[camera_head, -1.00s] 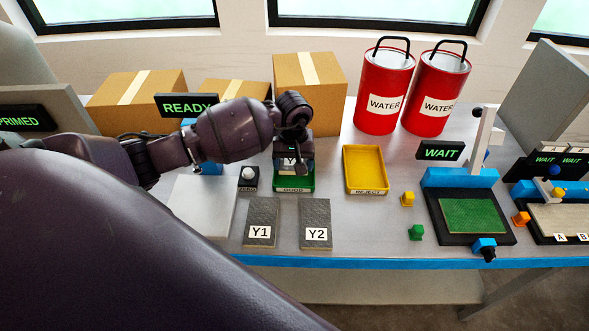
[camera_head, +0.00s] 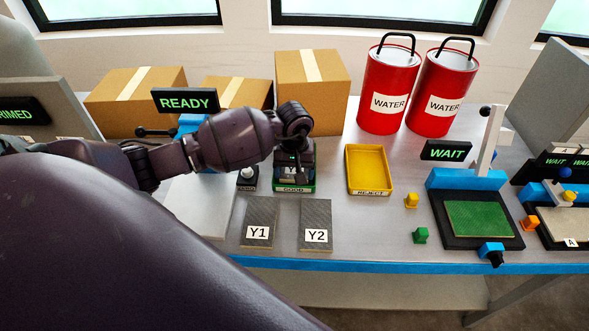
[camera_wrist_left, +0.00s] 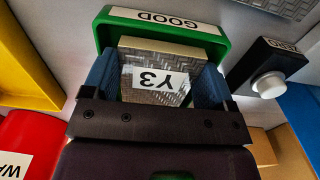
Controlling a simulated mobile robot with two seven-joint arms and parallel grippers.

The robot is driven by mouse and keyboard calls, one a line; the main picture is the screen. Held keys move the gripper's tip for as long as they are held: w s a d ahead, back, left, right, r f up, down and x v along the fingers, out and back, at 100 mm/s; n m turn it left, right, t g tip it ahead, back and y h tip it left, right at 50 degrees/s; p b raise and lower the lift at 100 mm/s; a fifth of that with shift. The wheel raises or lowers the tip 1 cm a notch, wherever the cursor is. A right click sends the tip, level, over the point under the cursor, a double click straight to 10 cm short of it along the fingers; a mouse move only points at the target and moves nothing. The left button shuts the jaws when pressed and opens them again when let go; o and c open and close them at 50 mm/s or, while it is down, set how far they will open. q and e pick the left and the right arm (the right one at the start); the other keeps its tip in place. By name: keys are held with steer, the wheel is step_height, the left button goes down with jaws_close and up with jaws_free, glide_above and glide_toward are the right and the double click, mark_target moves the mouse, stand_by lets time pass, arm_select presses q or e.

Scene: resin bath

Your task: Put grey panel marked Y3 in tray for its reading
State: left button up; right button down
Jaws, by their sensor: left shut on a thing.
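The grey panel marked Y3 (camera_wrist_left: 157,90) is between the blue fingers of my left gripper (camera_wrist_left: 155,72), which is shut on it. The panel is over or inside the green tray labelled GOOD (camera_wrist_left: 108,32); I cannot tell whether it touches the floor of the tray. In the head view my left gripper (camera_head: 293,176) covers most of the green tray (camera_head: 294,189). The yellow tray labelled REJECT (camera_head: 368,170) to its right is empty. A display reading READY (camera_head: 184,100) stands behind my arm. My right gripper is not in view.
Panels Y1 (camera_head: 259,216) and Y2 (camera_head: 316,218) lie at the front of the table. A ZERO button (camera_head: 246,173) sits left of the green tray. A device with a green plate (camera_head: 480,217) stands right, under a WAIT display (camera_head: 446,151). Red water cans (camera_head: 387,85) stand behind.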

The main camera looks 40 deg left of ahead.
arm_select(q)
steer(key=shift+f, duration=0.15)
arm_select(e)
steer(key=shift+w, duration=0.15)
arm_select(q)
steer(key=o, duration=0.9)
steer(key=shift+c, duration=0.2)
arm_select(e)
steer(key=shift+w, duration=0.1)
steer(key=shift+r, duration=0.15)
arm_select(q)
steer(key=shift+w+r+p, duration=0.1)
steer(key=shift+r+p, duration=0.6)
steer(key=shift+r, duration=0.05)
step_height(320, 180, up, 12)
steer(key=p, duration=0.5)
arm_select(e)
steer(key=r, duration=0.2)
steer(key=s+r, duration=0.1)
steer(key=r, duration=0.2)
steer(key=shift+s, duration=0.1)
